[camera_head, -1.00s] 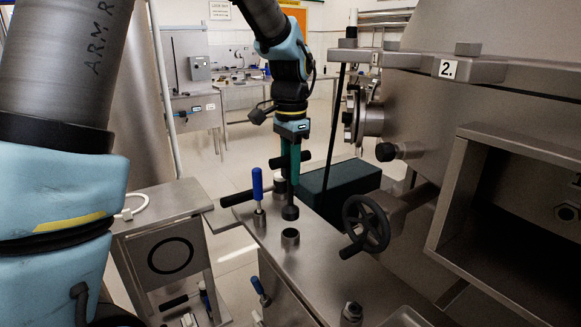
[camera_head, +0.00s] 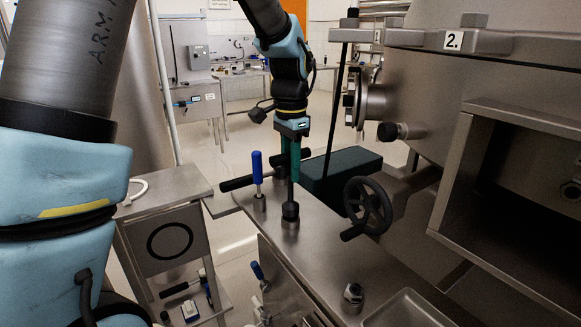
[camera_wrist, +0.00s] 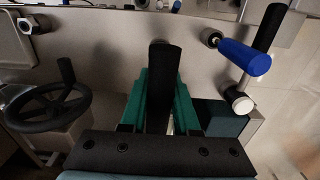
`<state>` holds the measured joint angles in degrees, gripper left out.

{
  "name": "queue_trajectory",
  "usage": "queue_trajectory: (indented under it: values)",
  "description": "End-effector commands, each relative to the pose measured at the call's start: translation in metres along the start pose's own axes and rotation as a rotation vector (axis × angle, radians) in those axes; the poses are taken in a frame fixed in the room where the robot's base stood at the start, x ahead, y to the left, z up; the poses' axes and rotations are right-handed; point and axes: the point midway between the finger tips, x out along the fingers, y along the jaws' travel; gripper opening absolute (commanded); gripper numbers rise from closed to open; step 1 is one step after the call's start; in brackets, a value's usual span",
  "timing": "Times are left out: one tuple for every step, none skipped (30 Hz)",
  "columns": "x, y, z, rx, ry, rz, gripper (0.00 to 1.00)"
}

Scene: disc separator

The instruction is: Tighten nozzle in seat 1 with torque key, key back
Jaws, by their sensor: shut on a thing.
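My gripper (camera_head: 291,150) has green fingers, pointing down over the steel deck. It is shut on a torque key with a black cross handle (camera_wrist: 163,75). The key's dark shaft hangs upright, and its black round head (camera_head: 290,210) is at the mouth of a short steel cylinder (camera_head: 289,224) on the deck. I cannot tell how deep the head sits. A blue-handled tool (camera_head: 257,172) stands upright in a similar cylinder just left; its blue handle also shows in the wrist view (camera_wrist: 243,57). No nozzle or seat can be made out for certain.
A dark green box (camera_head: 345,170) is behind my gripper. A black handwheel (camera_head: 367,205) and the machine labelled 2 (camera_head: 480,85) stand at right. The front deck (camera_head: 315,250) is mostly clear.

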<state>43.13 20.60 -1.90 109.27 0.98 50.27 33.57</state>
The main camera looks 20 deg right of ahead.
Motion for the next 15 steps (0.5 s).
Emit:
queue_trajectory:
  values:
    - [0.000,0.000,0.000,0.000,0.001,0.000,0.00]
    - [0.001,0.000,0.000,0.000,0.001,0.000,0.00]
    - [0.001,0.000,0.000,0.000,0.001,0.000,0.00]
    - [0.002,0.000,0.000,0.000,0.000,0.000,0.00]
    - [0.003,0.000,0.000,0.000,0.001,0.000,0.00]
    - [0.004,0.000,0.000,0.000,0.000,0.000,0.00]
    - [0.004,0.000,0.000,0.000,0.000,0.000,0.00]
    - [0.005,0.000,0.000,0.000,0.000,0.000,0.00]
    - [0.006,0.000,0.000,0.000,0.000,0.000,0.00]
    - [0.007,0.000,0.000,0.000,0.000,0.000,0.00]
    - [0.007,0.000,0.000,0.000,0.000,0.000,0.00]
    - [0.008,0.000,0.000,0.000,0.000,0.000,0.00]
    - [0.009,0.000,0.000,0.000,0.000,0.000,0.00]
    - [0.010,0.000,0.000,0.000,0.000,0.000,0.00]
    - [0.011,0.000,0.000,0.000,0.000,0.000,0.00]
